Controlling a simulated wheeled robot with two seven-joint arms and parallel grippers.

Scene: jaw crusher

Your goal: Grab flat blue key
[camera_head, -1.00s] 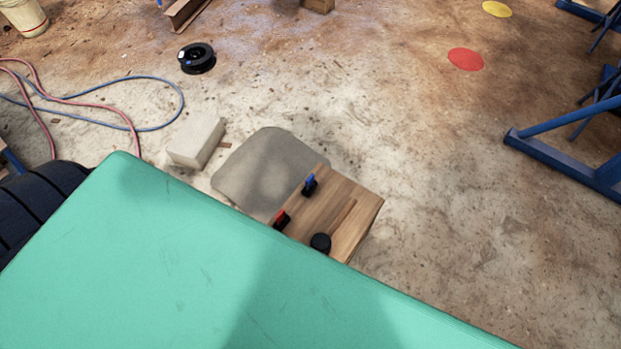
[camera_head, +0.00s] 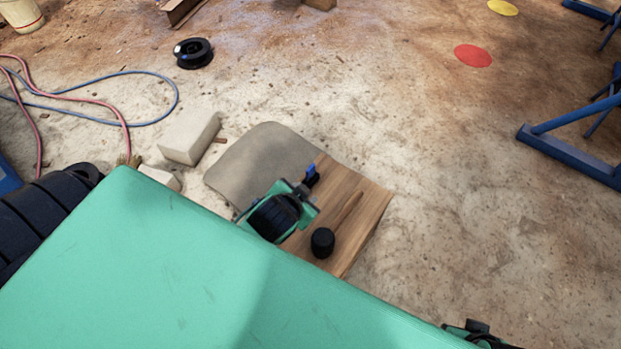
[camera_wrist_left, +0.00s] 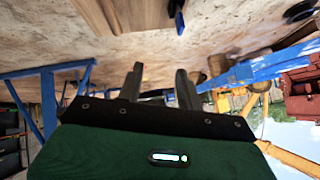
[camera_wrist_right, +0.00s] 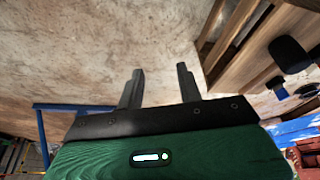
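The blue key (camera_head: 311,173), on a black base, stands near the far edge of the wooden block's (camera_head: 345,238) top. It also shows at the top of the left wrist view (camera_wrist_left: 179,18) and at the right of the right wrist view (camera_wrist_right: 279,91). My left gripper (camera_head: 303,190) is over the block, close to the key on its near side. In the left wrist view its fingers (camera_wrist_left: 160,75) are apart with nothing between them, and the key is beyond the fingertips. My right gripper (camera_wrist_right: 158,75) is open and empty, to one side of the block. The red key is hidden behind my left gripper.
A black round knob (camera_head: 322,242) stands on the block, close to my left gripper, beside a thin wooden strip (camera_head: 350,208). A pale block (camera_head: 190,136) and a grey mat (camera_head: 262,155) lie on the floor.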

